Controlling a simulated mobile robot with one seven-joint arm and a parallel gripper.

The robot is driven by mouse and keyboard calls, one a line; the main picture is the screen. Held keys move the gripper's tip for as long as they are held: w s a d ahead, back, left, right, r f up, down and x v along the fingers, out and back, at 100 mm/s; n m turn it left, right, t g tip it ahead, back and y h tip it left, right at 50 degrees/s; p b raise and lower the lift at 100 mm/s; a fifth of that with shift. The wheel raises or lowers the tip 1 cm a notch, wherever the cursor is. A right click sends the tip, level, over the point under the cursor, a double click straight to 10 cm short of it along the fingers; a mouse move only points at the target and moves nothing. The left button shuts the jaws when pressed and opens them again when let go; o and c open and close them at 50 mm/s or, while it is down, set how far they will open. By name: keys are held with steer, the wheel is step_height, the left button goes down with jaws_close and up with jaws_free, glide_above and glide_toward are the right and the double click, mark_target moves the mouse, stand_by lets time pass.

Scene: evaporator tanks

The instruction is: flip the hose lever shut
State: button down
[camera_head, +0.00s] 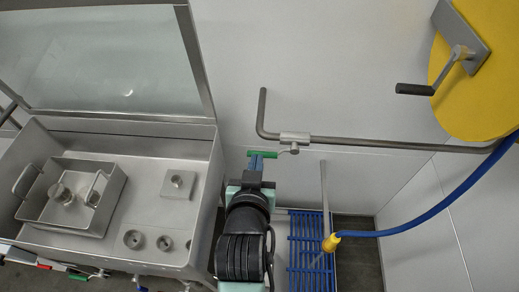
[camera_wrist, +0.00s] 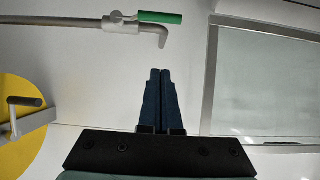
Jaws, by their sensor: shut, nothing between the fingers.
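The hose lever has a green handle (camera_head: 262,154) on a metal valve (camera_head: 294,139) in the wall pipe. In the wrist view, the green handle (camera_wrist: 160,17) lies roughly parallel to the pipe, pointing from the valve (camera_wrist: 118,23) toward the pipe's bent end. My gripper (camera_head: 257,158) overlaps the handle's lower edge in the head view; I cannot tell there whether they touch. In the wrist view, my gripper (camera_wrist: 160,71) has its dark blue fingers together and empty, with a gap between their tips and the pipe's bent end.
A steel tank (camera_head: 205,180) with a raised glass lid (camera_head: 110,65) stands left of my arm. A yellow reel (camera_head: 480,75) with a crank (camera_head: 415,89) is upper right. A blue hose (camera_head: 440,212) hangs to a yellow nozzle (camera_head: 331,242) by a blue floor grate (camera_head: 300,265).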

steer(key=shift+w, duration=0.1)
steer(key=w+f+p, duration=0.3)
steer(key=w+f, duration=0.5)
stand_by(0.5)
steer(key=shift+f, duration=0.1)
steer(key=shift+f, duration=0.1)
steer(key=shift+a+f+n+b, duration=0.1)
steer(key=shift+f+n+b, duration=0.2)
steer(key=shift+b, duration=0.5)
